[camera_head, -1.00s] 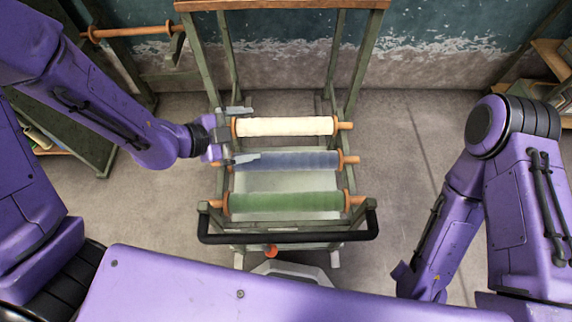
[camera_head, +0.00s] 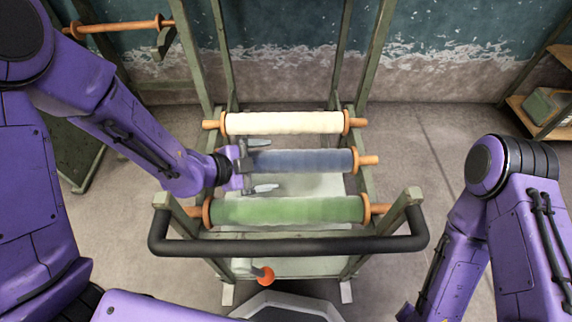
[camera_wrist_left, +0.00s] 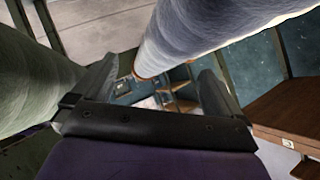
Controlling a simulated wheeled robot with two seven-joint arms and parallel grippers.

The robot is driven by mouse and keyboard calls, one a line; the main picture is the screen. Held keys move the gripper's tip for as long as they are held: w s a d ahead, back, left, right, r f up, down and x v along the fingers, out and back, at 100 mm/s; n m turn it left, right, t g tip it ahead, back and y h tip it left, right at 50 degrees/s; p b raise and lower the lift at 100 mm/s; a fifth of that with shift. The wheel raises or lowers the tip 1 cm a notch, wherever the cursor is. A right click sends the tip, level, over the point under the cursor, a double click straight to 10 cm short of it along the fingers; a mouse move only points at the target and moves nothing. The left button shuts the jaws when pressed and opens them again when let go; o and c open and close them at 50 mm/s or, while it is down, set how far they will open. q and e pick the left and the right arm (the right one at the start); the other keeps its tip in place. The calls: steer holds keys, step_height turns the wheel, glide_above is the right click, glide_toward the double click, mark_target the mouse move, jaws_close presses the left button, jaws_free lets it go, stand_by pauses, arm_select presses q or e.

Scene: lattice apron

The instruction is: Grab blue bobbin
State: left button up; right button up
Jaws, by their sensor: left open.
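The blue bobbin (camera_head: 305,161) lies level across the rack, between a cream bobbin (camera_head: 285,123) behind it and a green bobbin (camera_head: 290,210) in front. My left gripper (camera_head: 264,166) is open at its left end, one finger on the far side and one on the near side in the head view. That left end is partly hidden. In the left wrist view, the blue bobbin (camera_wrist_left: 205,30) runs past the open gripper (camera_wrist_left: 160,70), and the green bobbin (camera_wrist_left: 28,85) is close to the left finger. Contact cannot be told. My right gripper is out of view.
The green metal rack has a black handlebar (camera_head: 290,245) along its front and an orange knob (camera_head: 264,275) below it. Tall posts (camera_head: 372,55) rise behind. A shelf (camera_head: 545,105) stands at the far right. Floor to the right of the rack is clear.

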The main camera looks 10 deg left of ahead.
mark_target(274, 163)
arm_select(q)
steer(key=b+x, duration=0.1)
steer(key=x, duration=0.3)
steer(key=shift+w+f+b, duration=0.2)
steer(key=shift+w+b, duration=0.1)
steer(key=shift+w, duration=0.05)
steer(key=shift+w+d+f, duration=0.1)
steer(key=shift+w+d, duration=0.15)
steer(key=c, duration=1.5)
steer(key=r+p, duration=0.1)
steer(key=r, duration=0.1)
steer(key=r+p, duration=0.1)
steer(key=r, duration=0.1)
steer(key=shift+s+d+r, duration=0.15)
steer(key=shift+d+r, duration=0.05)
steer(key=s+d+r+p, duration=0.1)
steer(key=s+d+r, duration=0.1)
steer(key=d+r, duration=0.1)
steer(key=s+d+r+p, duration=0.1)
steer(key=s+d+r, duration=0.1)
steer(key=d+r, duration=0.1)
steer(key=s+d+r+p, duration=0.2)
steer(key=s+d, duration=0.1)
steer(key=d, duration=0.2)
steer(key=shift+d+r, duration=0.25)
steer(key=shift+r, duration=0.15)
